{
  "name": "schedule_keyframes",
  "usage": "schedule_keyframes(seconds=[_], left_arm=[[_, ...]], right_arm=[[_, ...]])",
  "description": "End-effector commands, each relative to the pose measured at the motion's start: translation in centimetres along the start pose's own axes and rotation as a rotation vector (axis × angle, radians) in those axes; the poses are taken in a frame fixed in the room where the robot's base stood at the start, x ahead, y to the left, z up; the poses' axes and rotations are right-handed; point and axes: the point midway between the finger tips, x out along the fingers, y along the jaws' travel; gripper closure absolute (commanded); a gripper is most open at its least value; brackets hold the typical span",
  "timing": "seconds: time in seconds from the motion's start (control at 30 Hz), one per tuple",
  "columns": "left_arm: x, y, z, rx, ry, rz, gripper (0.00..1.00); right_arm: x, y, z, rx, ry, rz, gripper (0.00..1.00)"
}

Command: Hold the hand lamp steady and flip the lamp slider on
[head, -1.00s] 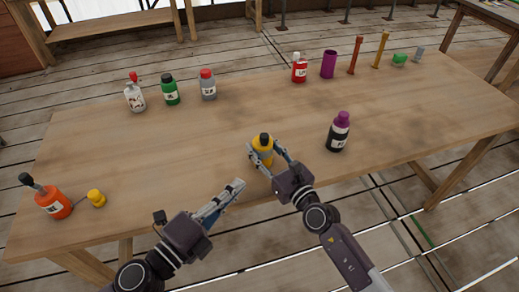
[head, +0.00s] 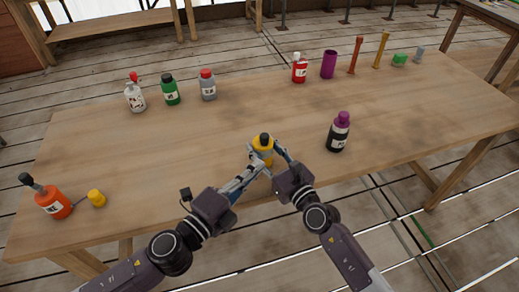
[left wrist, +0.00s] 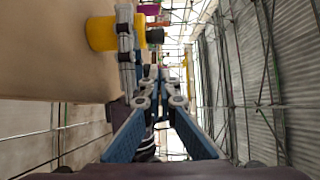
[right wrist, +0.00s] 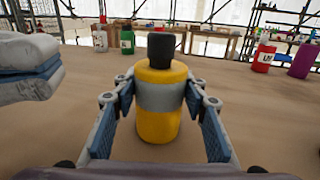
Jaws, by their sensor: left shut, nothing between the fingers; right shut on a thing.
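The hand lamp (head: 263,142) is a yellow cylinder with a grey band and a black top. It stands upright near the table's front edge, and it fills the middle of the right wrist view (right wrist: 158,122). My right gripper (head: 265,158) is shut on its sides. My left gripper (head: 252,170) is shut and empty, close to the lamp's left front. In the left wrist view its fingers (left wrist: 155,75) meet beside the lamp (left wrist: 101,34), apart from it. Its closed fingers (right wrist: 30,70) show at left in the right wrist view. I cannot make out the slider.
A black bottle with a purple cap (head: 338,133) stands right of the lamp. An orange bottle (head: 54,203) and a small yellow piece (head: 97,198) are at the left front. Several bottles and coloured pieces line the back. The table (head: 200,130) is clear between.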

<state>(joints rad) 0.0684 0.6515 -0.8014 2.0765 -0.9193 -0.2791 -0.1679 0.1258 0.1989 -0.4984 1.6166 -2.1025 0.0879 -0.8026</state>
Motion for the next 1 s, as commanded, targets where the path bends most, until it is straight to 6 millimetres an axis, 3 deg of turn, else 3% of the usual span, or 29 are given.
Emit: schedule_keyframes(seconds=[0.2,0.4,1.0], left_arm=[[3.1,-0.1,0.0,0.002,0.001,-0.003,1.0],[4.9,-0.1,2.1,0.003,-0.001,-0.001,1.0],[5.9,0.0,3.4,0.0,-0.002,0.0,1.0]], right_arm=[[0.0,0.0,0.0,0.0,0.0,0.0,0.88],[0.0,0.0,0.0,0.0,0.0,0.0,0.88],[0.0,0.0,0.0,0.0,0.0,0.0,0.88]])
